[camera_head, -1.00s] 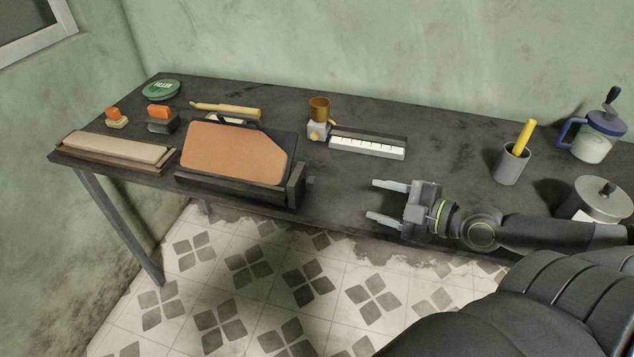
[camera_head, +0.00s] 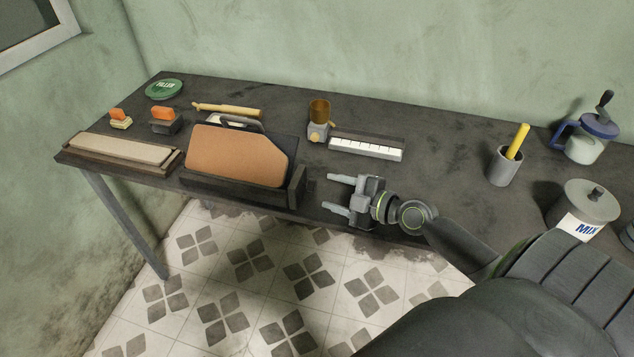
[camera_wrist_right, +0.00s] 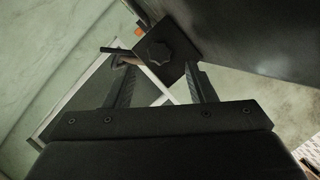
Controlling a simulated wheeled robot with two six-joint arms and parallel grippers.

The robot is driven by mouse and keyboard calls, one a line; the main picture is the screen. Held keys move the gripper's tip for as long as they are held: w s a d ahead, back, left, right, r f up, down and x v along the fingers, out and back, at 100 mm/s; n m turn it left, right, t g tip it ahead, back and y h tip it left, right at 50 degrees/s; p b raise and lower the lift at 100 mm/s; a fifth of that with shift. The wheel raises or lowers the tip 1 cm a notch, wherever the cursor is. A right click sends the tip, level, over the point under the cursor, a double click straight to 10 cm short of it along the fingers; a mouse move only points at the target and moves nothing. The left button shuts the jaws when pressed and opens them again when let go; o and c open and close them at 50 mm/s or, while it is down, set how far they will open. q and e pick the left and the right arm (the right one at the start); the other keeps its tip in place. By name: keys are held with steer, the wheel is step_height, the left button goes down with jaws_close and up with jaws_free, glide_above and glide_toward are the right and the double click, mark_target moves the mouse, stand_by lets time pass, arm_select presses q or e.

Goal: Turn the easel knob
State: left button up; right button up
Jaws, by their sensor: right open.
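The easel (camera_head: 290,190) is a dark stand near the table's front edge, with a tan board (camera_head: 235,157) leaning on it. Its knob (camera_wrist_right: 159,53) shows in the right wrist view as a dark, lobed disc on a square dark plate, ahead of and between my fingers. In the head view the knob (camera_head: 312,184) is small and dark at the easel's right side. My right gripper (camera_head: 334,194) is open and empty, to the right of the knob with its fingers pointing left at it. A gap remains between fingertips and easel. My left gripper is not in view.
A grey cup (camera_head: 504,166) and a lidded pot (camera_head: 585,208) stand at right. Stacked boards (camera_head: 115,150) lie at left.

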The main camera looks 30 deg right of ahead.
mark_target(315, 187)
steer(key=shift+p+x, duration=0.55)
steer(key=shift+x, duration=2.2)
steer(key=c, duration=1)
